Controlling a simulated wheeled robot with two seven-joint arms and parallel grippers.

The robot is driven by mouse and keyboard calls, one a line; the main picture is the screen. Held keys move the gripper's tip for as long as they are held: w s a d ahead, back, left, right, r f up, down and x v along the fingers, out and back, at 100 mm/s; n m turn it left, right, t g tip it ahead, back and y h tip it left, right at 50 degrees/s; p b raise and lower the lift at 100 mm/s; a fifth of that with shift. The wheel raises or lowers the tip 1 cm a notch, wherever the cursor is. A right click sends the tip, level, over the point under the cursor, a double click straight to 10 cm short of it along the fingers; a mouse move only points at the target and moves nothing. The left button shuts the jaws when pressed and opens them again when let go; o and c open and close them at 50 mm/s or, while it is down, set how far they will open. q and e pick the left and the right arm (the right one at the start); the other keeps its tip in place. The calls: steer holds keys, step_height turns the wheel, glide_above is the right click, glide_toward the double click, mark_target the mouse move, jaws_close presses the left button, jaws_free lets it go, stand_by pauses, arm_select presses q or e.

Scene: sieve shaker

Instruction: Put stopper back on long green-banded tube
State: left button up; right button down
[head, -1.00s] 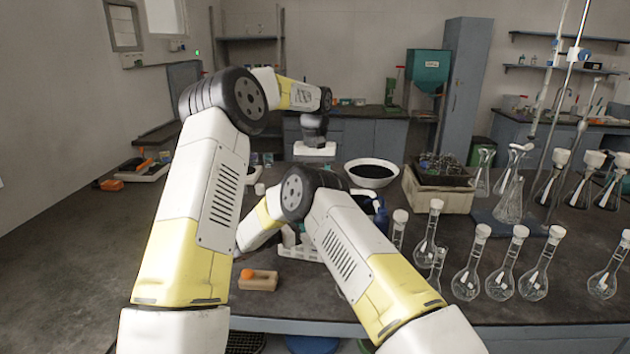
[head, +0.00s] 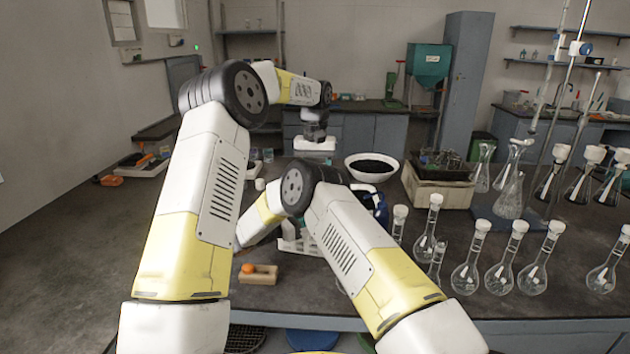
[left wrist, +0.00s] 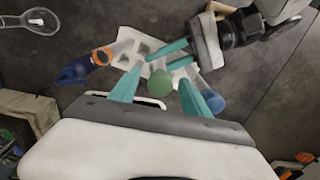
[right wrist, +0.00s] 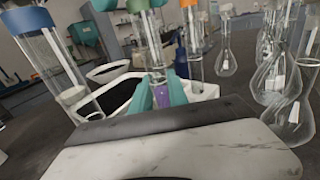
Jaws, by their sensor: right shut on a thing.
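The green-banded tube (right wrist: 150,45) stands in front of my right gripper (right wrist: 160,92), whose teal fingers are shut on it; purple content shows between them. In the left wrist view its green top (left wrist: 160,83) appears from above, near the right gripper (left wrist: 160,62). My left gripper (left wrist: 160,76) is open above it, with the green top showing between its spread fingers. I cannot tell whether that top is stoppered. In the head view the left gripper's body (head: 316,143) hangs high at the middle; the right gripper is hidden behind my arm. An orange stopper (head: 248,268) sits on a tan block (head: 262,279).
A white rack (left wrist: 128,52) lies under the grippers. A blue-banded tube (right wrist: 50,60) and an orange-banded tube (right wrist: 193,45) stand close by. A white bowl (head: 372,167) and several flasks (head: 466,277) are to the right. The left of the table is mostly clear.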

arm_select(q)
steer(key=shift+r, duration=0.1)
step_height(320, 180, up, 12)
stand_by(0.5)
arm_select(e)
steer(key=c, duration=1.2)
jaws_free()
steer(key=v, duration=0.7)
steer(key=shift+s+a, duration=0.25)
steer(key=shift+a, duration=0.1)
